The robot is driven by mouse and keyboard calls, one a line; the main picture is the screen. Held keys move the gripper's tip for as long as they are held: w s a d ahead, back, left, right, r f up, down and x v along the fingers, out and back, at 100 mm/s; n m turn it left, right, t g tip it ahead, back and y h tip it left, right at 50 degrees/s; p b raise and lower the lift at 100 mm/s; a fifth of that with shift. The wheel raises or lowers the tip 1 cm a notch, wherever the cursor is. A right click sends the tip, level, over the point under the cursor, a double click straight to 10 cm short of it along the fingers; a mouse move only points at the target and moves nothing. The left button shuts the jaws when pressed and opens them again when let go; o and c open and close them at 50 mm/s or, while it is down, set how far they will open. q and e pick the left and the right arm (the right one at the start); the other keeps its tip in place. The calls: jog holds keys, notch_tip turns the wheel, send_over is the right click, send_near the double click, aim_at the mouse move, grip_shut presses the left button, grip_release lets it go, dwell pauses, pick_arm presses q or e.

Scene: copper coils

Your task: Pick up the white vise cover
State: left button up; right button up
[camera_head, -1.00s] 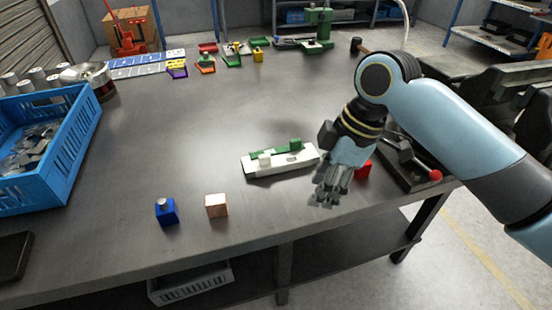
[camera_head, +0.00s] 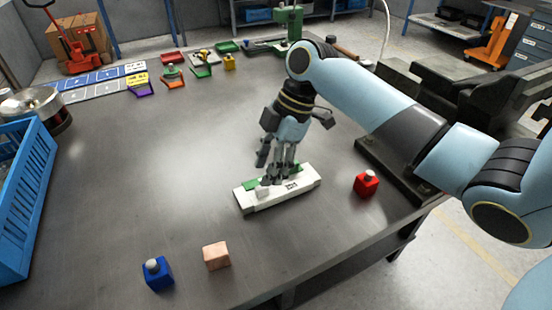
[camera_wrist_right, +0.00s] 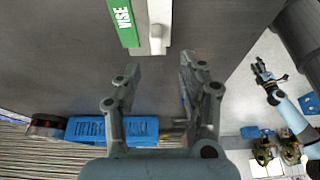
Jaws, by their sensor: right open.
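The white vise cover (camera_head: 302,187) is a long white block on the table, with green parts and a small white raised piece on it. My right gripper (camera_head: 277,177) is over its middle, fingers pointing down and hiding part of it; I cannot tell whether they touch it. In the right wrist view, the fingers of this gripper (camera_wrist_right: 156,72) are spread with nothing between them. The cover's white part (camera_wrist_right: 182,28) and a green label reading VISE (camera_wrist_right: 123,18) lie beyond the fingertips. My left gripper (camera_wrist_right: 267,80) shows small at the right there, its jaws unclear.
A red block (camera_head: 366,183) sits right of the cover. A blue block (camera_head: 157,272) and a copper-coloured block (camera_head: 216,256) are near the front edge. A blue crate (camera_head: 25,200) stands at the left. Dark machinery (camera_head: 470,95) is at the right. The table's middle left is clear.

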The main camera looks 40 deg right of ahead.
aim_at(259, 188)
jog(key=shift+a+f, duration=0.15)
jog(key=shift+f, duration=0.2)
jog(key=x, duration=0.5)
jog(key=shift+w+f, duration=0.1)
jog(key=shift+w, duration=0.1)
jog(key=c, duration=0.4)
pick_arm(q)
jog(key=shift+w+r, duration=0.25)
jog(key=shift+w, duration=0.3)
pick_arm(e)
grip_shut()
